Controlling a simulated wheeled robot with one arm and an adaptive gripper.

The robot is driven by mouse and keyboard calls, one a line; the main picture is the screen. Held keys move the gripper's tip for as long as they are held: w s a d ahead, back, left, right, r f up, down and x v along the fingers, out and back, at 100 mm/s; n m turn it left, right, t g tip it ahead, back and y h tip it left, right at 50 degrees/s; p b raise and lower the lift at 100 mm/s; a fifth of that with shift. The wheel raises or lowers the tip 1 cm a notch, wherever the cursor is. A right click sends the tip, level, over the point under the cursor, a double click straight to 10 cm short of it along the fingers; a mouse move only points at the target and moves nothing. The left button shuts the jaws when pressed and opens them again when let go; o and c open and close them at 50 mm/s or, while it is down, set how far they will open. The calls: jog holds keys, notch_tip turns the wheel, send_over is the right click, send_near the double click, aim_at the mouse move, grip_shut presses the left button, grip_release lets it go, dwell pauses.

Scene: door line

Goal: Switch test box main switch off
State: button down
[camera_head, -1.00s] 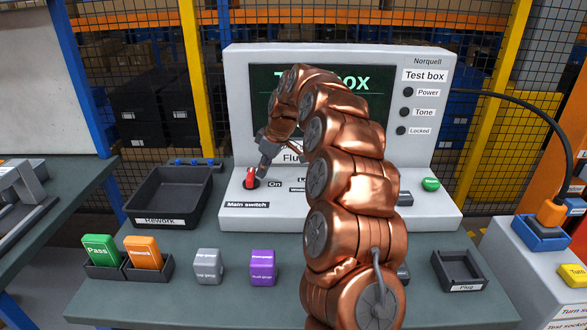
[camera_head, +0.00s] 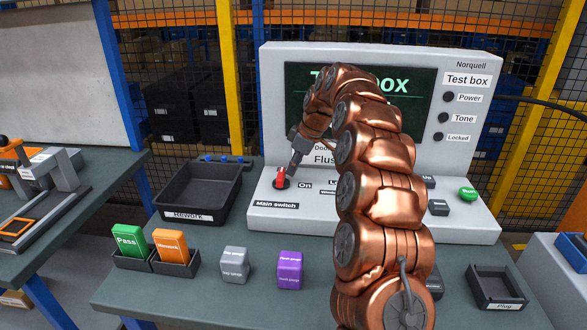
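The test box (camera_head: 477,215) stands at the back of the table, a light grey console with a dark screen. Its main switch (camera_head: 281,178) is a red lever on a dark round base at the console's front left, beside an "On" label and above a "Main switch" label. My gripper (camera_head: 290,170) is at the red lever, reaching down from the upper right; it touches or nearly touches it. The fingers are small and overlap the lever, so I cannot tell if they are open or shut. My copper-coloured arm hides the middle of the console.
A dark rework tray (camera_head: 197,214) stands left of the console. Green (camera_head: 129,241) and orange (camera_head: 171,246) blocks sit in small holders in front of it. Grey (camera_head: 234,264) and purple (camera_head: 289,269) blocks stand at the front. A plug tray (camera_head: 497,287) is at the right.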

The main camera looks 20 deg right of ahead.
dwell(0.4)
jog(key=shift+s+d, duration=0.15)
jog(key=shift+d, duration=0.2)
jog(key=d, duration=0.1)
jog(key=s+d+b, duration=0.1)
jog(key=shift+d, duration=0.3)
jog(key=v, duration=0.3)
jog(key=shift+w+d, duration=0.1)
jog(key=shift+d, duration=0.2)
jog(key=p+v, duration=0.1)
jog(key=v, duration=0.6)
jog(key=shift+w+p, duration=0.15)
jog(key=shift+p, duration=0.25)
